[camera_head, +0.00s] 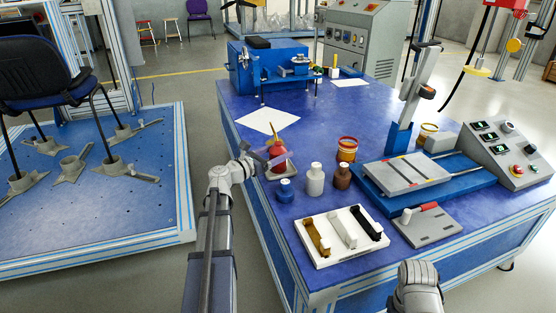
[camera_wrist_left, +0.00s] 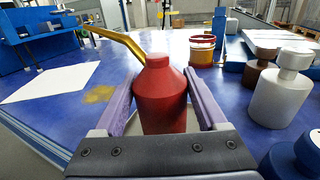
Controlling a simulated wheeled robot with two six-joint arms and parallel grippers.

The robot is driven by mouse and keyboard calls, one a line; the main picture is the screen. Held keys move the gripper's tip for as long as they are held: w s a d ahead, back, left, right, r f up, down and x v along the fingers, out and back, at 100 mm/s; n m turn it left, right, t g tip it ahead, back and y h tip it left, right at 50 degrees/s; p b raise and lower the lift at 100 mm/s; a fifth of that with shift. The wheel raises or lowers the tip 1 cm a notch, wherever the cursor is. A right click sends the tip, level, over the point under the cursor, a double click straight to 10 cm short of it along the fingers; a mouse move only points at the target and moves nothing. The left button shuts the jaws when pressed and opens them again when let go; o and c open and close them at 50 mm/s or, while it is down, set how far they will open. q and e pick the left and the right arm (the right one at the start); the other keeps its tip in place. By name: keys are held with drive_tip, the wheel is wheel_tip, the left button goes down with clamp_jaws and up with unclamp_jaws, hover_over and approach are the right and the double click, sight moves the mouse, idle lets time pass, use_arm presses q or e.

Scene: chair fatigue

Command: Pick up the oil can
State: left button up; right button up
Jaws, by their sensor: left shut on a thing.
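The oil can (camera_head: 278,155) is red with a long thin yellow spout, and it stands upright near the left edge of the blue table. It also shows in the left wrist view (camera_wrist_left: 160,95), where its spout points up and to the left. My left gripper (camera_head: 266,157) is shut on the oil can, with one purple finger on each side of its body in the left wrist view (camera_wrist_left: 163,103). The can's lower part is hidden by the gripper there. My right arm shows at the bottom right of the head view, but its fingers cannot be made out.
Beside the can stand a blue bottle (camera_head: 286,190), a white bottle (camera_head: 315,180), a brown bottle (camera_head: 342,176) and a red-yellow tin (camera_head: 347,149). A white tray (camera_head: 316,257) lies in front. White paper (camera_head: 267,121) lies behind the can. A blue press fixture (camera_head: 430,190) stands right.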

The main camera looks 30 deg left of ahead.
use_arm(q)
clamp_jaws()
drive_tip(key=shift+r, duration=0.1)
idle(0.3)
wheel_tip(320, 180, up, 57)
drive_tip(key=p, duration=5.6)
drive_tip(key=shift+f+p, duration=0.2)
drive_tip(key=shift+p, duration=0.2)
